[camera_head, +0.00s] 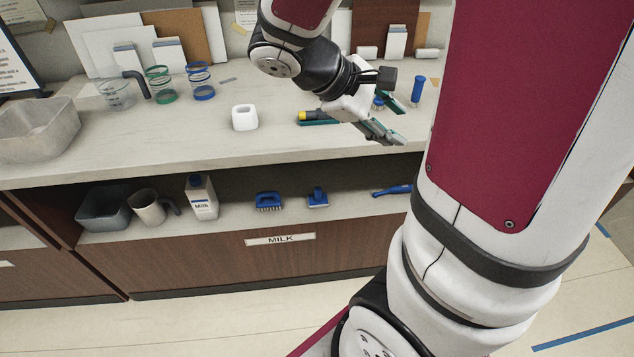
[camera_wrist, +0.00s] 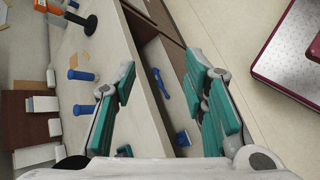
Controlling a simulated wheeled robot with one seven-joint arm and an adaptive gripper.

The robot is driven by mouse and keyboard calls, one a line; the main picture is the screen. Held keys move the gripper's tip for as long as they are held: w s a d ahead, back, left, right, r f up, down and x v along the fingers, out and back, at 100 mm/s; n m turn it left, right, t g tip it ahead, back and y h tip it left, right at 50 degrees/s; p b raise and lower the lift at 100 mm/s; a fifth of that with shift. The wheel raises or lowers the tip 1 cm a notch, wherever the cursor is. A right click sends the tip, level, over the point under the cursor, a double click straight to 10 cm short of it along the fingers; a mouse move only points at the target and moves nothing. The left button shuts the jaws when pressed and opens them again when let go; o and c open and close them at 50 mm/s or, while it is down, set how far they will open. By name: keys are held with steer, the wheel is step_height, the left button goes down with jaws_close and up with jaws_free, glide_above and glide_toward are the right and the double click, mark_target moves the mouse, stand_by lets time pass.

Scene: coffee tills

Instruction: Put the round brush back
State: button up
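My gripper (camera_head: 388,134) is over the front edge of the counter at the right. In the wrist view its teal-padded fingers (camera_wrist: 163,72) are spread apart with nothing between them. A blue upright tool (camera_head: 417,90) stands on the counter, with a smaller blue piece (camera_head: 378,102) partly behind my gripper. Two blue tools show on the counter in the wrist view (camera_wrist: 80,75) (camera_wrist: 83,109). On the shelf below lie a wide blue brush (camera_head: 268,201), a smaller blue brush (camera_head: 317,197) and a long blue-handled tool (camera_head: 392,190). I cannot tell which is the round brush.
A white cup-like holder (camera_head: 245,117), a green-ringed glass (camera_head: 161,84) and a blue-ringed glass (camera_head: 201,81) stand on the counter. The shelf also holds a milk carton (camera_head: 202,198), a pitcher (camera_head: 149,207) and a dark bin (camera_head: 104,208). The counter's front middle is clear.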

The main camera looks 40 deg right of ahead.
steer(key=s+a+r+m+t+y, duration=0.1)
steer(key=s+a+m+t+y, duration=0.1)
steer(key=a, duration=0.9)
steer(key=s+a+r+m+t+y, duration=0.2)
steer(key=s+a+t+y, duration=0.2)
steer(key=a+y, duration=0.3)
steer(key=s+a, duration=0.1)
steer(key=a, duration=0.2)
steer(key=shift+a+r, duration=0.25)
steer(key=shift+a, duration=0.1)
